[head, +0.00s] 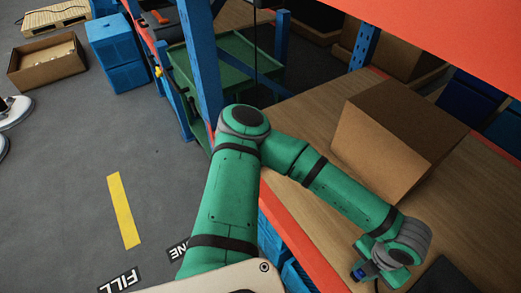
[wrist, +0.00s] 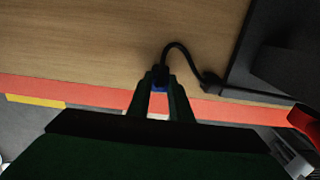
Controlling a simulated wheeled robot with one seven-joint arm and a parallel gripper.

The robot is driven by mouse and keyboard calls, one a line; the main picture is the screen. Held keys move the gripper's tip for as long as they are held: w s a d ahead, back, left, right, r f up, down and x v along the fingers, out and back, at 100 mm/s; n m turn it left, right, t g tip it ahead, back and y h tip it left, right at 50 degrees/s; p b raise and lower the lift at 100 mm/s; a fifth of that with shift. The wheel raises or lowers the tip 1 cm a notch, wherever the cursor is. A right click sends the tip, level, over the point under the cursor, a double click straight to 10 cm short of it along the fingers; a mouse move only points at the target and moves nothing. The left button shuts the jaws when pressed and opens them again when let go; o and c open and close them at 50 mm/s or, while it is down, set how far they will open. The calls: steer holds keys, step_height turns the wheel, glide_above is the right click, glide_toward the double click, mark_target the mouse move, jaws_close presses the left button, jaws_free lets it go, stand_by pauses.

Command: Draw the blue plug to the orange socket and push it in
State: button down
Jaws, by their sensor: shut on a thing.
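My gripper (wrist: 160,96) is shut on the blue plug (wrist: 159,87), which shows as a small blue patch between the fingers in the wrist view. A black cable (wrist: 182,48) rises from the plug, bends right and runs down toward a dark unit (wrist: 285,55). In the head view my gripper (head: 366,268) is low at the right, above the wooden shelf, with the blue plug (head: 358,274) at its tip. I cannot make out the orange socket for certain in either view.
The wooden shelf board (head: 300,110) has an orange front beam (head: 295,235). A cardboard box (head: 390,130) stands on the board behind my forearm. A blue upright (head: 203,60) rises left of my arm. A dark object (head: 447,275) lies right of my gripper.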

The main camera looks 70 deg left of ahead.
steer(key=shift+r, duration=0.8)
stand_by(0.4)
steer(key=shift+r, duration=1.85)
steer(key=shift+a, duration=0.1)
steer(key=s+a+r, duration=0.2)
steer(key=s+a, duration=0.2)
steer(key=a, duration=0.8)
steer(key=s+a+r, duration=0.3)
steer(key=s+a, duration=0.1)
steer(key=a, duration=0.8)
steer(key=s+a+r, duration=0.2)
steer(key=s+a, duration=0.2)
steer(key=a, duration=0.9)
steer(key=shift+r, duration=0.25)
stand_by(1.1)
